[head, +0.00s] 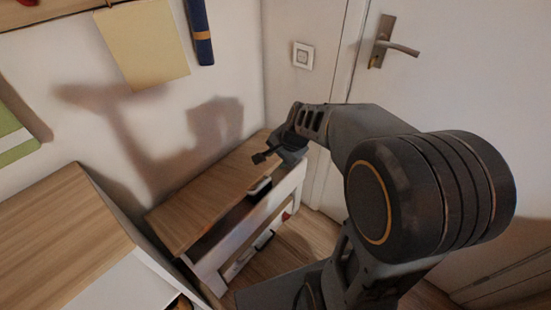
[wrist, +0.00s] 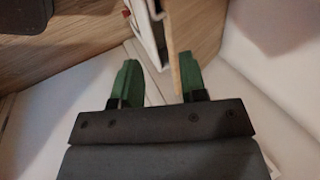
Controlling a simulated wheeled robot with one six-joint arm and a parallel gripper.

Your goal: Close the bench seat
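The bench (head: 285,190) stands against the wall, with a wood-topped seat (head: 195,210) and a white frame. A dark gap shows under the seat's front edge, so the seat looks slightly raised from the frame. My gripper (head: 264,157) is over the far right end of the seat in the head view; I cannot tell there whether it touches. In the wrist view my gripper (wrist: 158,62) has its two green fingers apart, with nothing clearly held. A thin wooden edge (wrist: 175,70) runs close beside the right finger, and a white panel (wrist: 150,35) shows beyond the fingers.
A wood-topped cabinet (head: 60,225) stands at the left, close to the bench. A white door (head: 440,90) with a handle (head: 390,47) is at the right. Wood floor (head: 290,245) shows in front of the bench, partly hidden by my arm.

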